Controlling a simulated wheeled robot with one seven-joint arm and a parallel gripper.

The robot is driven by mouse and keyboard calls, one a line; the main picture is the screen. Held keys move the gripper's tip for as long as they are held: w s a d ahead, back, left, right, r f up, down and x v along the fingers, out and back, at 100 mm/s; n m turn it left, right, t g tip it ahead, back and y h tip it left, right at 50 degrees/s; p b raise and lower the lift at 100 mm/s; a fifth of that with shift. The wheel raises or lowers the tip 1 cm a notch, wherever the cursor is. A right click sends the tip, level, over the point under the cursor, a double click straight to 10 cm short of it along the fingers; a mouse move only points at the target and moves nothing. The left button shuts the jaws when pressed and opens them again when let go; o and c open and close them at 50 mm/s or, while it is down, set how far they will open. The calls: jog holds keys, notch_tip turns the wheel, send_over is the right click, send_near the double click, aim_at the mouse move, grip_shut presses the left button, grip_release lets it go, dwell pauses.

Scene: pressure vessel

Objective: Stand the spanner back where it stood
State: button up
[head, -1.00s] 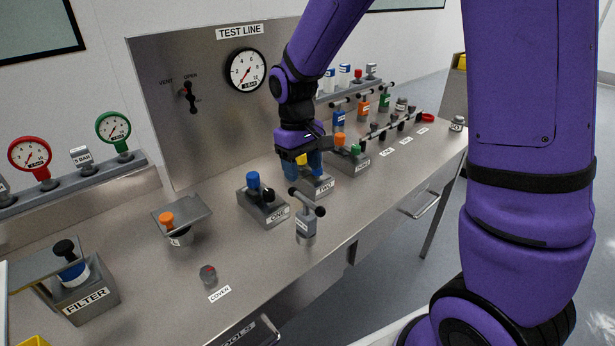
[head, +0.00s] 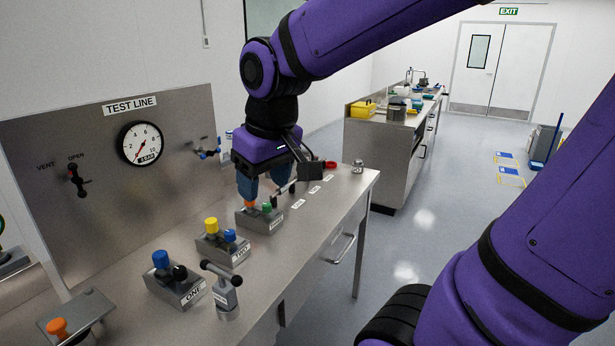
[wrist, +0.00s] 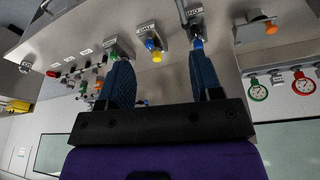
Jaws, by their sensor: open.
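My gripper (head: 261,192) points down with its blue fingers apart, over the far part of the bench beside the block with the orange knob (head: 249,204) and green knob (head: 267,207). Nothing shows between the fingers (wrist: 163,85) in the wrist view. No other clear spanner shows; my arm and gripper hide part of the bench behind.
The block marked TWO (head: 223,254), with yellow and blue knobs, stands between block ONE and my gripper. The TEST LINE panel (head: 112,165) with a gauge rises behind. A red ring (head: 330,164) and small grey piece (head: 357,166) sit at the bench's far end.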

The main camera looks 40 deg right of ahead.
jog(key=s+d+r+m+t, duration=0.1)
jog(key=s+r+t, duration=0.1)
jog(key=s, duration=0.6)
jog(key=shift+s+d+r, duration=0.3)
jog(key=shift+d+r, duration=0.05)
jog(key=shift+o, duration=0.2)
dwell(0.7)
